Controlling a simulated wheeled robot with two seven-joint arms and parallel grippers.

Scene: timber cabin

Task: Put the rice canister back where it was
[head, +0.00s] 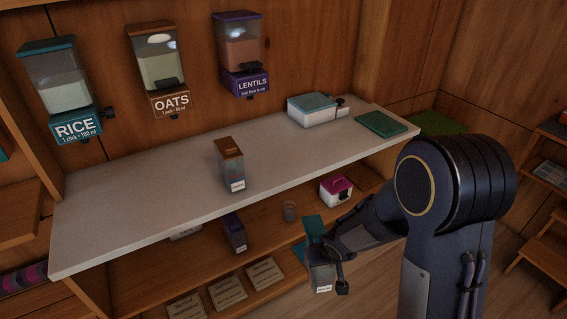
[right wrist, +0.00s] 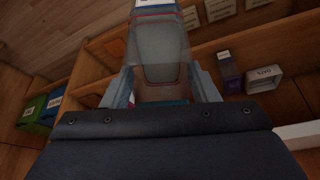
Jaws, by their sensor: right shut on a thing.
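The rice canister, a clear box with a teal lid (head: 314,225) and a small white label near its bottom, is held upright in front of the lower shelf. My right gripper (head: 331,254) is shut on it. In the right wrist view the clear canister (right wrist: 160,50) sits between the two fingers, and I cannot see how full it is. A teal mat (head: 299,256) shows on the lower shelf just left of the canister, partly hidden by it. Another teal mat (head: 381,123) lies bare on the right end of the counter. My left gripper is in neither view.
A brown-lidded canister (head: 231,163) stands on the counter (head: 130,205). RICE (head: 67,90), OATS and LENTILS dispensers hang on the wall.

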